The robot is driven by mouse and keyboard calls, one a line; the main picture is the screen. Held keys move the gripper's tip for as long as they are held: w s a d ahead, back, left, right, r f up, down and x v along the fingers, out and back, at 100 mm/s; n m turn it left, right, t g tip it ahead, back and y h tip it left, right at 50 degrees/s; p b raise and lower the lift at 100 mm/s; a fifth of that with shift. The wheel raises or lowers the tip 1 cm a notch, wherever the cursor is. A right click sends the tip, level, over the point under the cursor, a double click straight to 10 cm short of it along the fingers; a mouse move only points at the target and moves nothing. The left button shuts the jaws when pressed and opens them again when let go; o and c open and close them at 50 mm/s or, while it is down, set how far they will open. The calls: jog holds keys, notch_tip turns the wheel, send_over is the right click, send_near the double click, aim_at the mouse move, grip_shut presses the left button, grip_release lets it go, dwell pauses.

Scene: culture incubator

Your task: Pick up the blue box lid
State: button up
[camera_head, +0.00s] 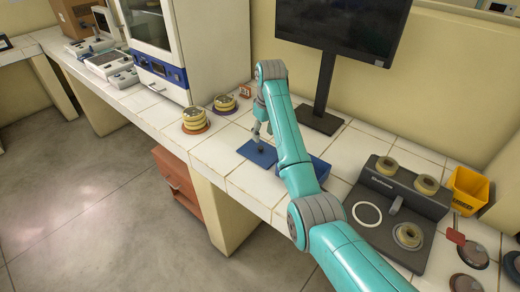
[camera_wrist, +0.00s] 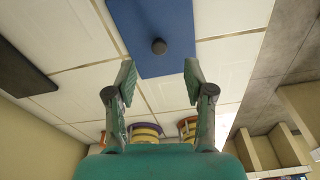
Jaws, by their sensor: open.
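The blue box lid (camera_head: 244,149) lies flat on the white tiled bench, partly behind my arm. A blue box (camera_head: 320,168) stands to the right, mostly hidden by my arm.
Stacked yellow-rimmed dishes (camera_head: 194,120) stand left of the lid. A monitor (camera_head: 325,75) on a stand is behind. A dark grey device (camera_head: 400,200) and a yellow bin (camera_head: 466,190) are to the right. The bench's front edge is close to the lid.

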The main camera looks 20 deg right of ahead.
aim_at(260, 147)
jog(key=shift+w+a+f, duration=0.1)
jog(key=shift+w+f, duration=0.15)
jog(key=shift+f, duration=1)
jog(key=shift+w+a+f, duration=0.1)
jog(key=shift+w+f, duration=0.2)
jog(key=shift+f, duration=0.95)
jog(key=shift+w+a+f, duration=0.1)
jog(key=shift+w+f, duration=0.15)
jog(key=shift+f, duration=1)
grip_shut()
